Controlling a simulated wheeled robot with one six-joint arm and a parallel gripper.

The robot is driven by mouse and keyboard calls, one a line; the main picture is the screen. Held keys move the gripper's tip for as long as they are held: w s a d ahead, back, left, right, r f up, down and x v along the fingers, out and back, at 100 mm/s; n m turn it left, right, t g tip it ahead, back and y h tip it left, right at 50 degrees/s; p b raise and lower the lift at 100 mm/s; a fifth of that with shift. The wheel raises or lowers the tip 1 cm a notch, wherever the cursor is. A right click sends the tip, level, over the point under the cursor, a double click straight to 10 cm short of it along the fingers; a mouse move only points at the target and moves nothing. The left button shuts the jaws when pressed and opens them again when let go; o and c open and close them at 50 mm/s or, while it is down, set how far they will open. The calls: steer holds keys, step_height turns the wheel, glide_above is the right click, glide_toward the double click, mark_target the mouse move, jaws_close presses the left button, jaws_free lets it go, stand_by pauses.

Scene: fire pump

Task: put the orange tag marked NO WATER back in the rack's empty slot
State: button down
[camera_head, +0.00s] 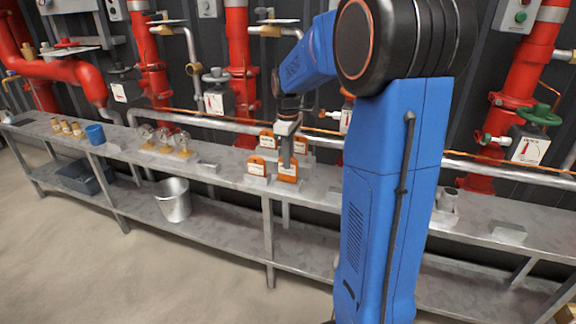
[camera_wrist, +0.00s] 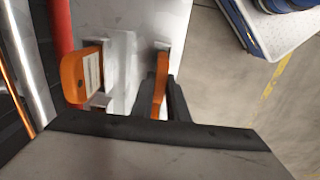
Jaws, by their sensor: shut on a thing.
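My gripper (camera_head: 287,150) points down over the rack on the bench's upper shelf. It is shut on an orange tag (camera_head: 288,172) with a white label, at the rack's front right. In the wrist view this tag (camera_wrist: 160,84) shows edge-on by the dark fingers (camera_wrist: 170,97), beside the pale rack (camera_wrist: 122,70). I cannot tell if it is seated in a slot, and its lettering is too small to read. Another orange tag (camera_head: 257,166) stands at the front left, with others (camera_head: 267,138) behind. One standing tag (camera_wrist: 83,75) also shows in the wrist view.
Glass domed items (camera_head: 165,140), a blue cup (camera_head: 95,133) and small tan items stand left on the grey bench (camera_head: 225,165). A metal bucket (camera_head: 173,200) is on the lower shelf. Red pipes (camera_head: 240,70) and a horizontal silver pipe (camera_head: 215,128) run behind. My blue arm hides the bench's middle right.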

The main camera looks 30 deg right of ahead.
steer(key=shift+f, duration=1.2)
steer(key=shift+f, duration=0.1)
steer(key=c, duration=1.7)
jaws_free()
steer(key=shift+c, duration=0.2)
